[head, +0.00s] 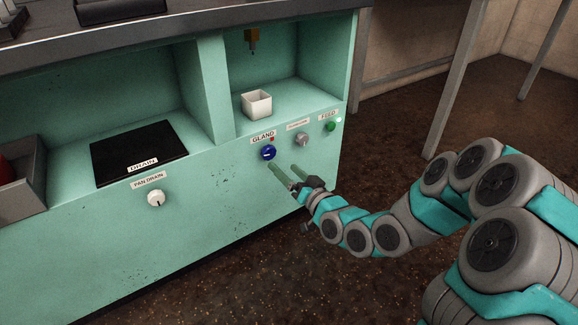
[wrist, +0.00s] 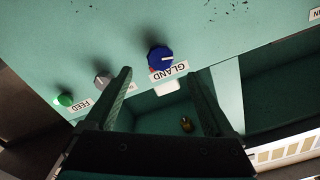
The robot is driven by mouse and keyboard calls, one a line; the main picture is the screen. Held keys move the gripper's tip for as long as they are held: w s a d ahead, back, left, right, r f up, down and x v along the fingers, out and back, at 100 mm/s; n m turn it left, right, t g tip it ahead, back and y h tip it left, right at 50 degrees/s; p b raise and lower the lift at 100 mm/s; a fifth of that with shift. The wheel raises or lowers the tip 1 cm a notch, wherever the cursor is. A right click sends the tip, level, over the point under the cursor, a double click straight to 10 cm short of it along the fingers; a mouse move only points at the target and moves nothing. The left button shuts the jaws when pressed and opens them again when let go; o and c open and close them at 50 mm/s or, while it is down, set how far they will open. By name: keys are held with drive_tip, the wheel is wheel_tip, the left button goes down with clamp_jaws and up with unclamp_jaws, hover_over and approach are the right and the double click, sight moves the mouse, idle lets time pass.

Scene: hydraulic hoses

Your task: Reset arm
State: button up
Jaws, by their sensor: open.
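My gripper (head: 284,174) is open and empty, with its two green fingers apart, in front of the green cabinet panel just below the blue GLAND knob (head: 268,152). In the wrist view the fingers of my gripper (wrist: 160,95) spread on either side of a gap, and the blue knob (wrist: 160,59) shows beyond the fingertips. I cannot tell whether a finger touches the panel. My arm reaches in from the right in the head view.
A grey knob (head: 302,139) and a green FEED button (head: 330,126) sit right of the blue knob. A white PAN DRAIN knob (head: 155,198) is at left, below a black DRAIN plate (head: 139,152). A white box (head: 257,103) stands in the recess. Open floor lies right.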

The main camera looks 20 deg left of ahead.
drive_tip(key=s+d+r+g+h+p, duration=0.15)
drive_tip(key=s+d+h, duration=0.25)
drive_tip(key=d, duration=0.4)
drive_tip(key=s+d+g+h+p, duration=0.3)
drive_tip(key=s+d+h, duration=0.1)
drive_tip(key=d, duration=0.4)
drive_tip(key=s+d+r+g+h+p, duration=0.15)
drive_tip(key=s+d+h, duration=0.25)
drive_tip(key=d, duration=0.5)
drive_tip(key=s+d+r+m+g+p, duration=0.1)
drive_tip(key=s+d+r+g, duration=0.1)
drive_tip(key=s, duration=0.7)
drive_tip(key=s+d+r+m+g+h+p, duration=0.1)
drive_tip(key=s+d+r+g, duration=0.2)
drive_tip(key=s, duration=0.5)
drive_tip(key=s+d+r+m+g+p, duration=0.1)
drive_tip(key=s+r, duration=0.3)
drive_tip(key=s, duration=0.5)
drive_tip(key=shift+s+d+r+m+g+h, duration=0.15)
drive_tip(key=shift+s+d+m+g+h, duration=0.3)
drive_tip(key=shift+d+g, duration=0.3)
drive_tip(key=shift+w, duration=0.15)
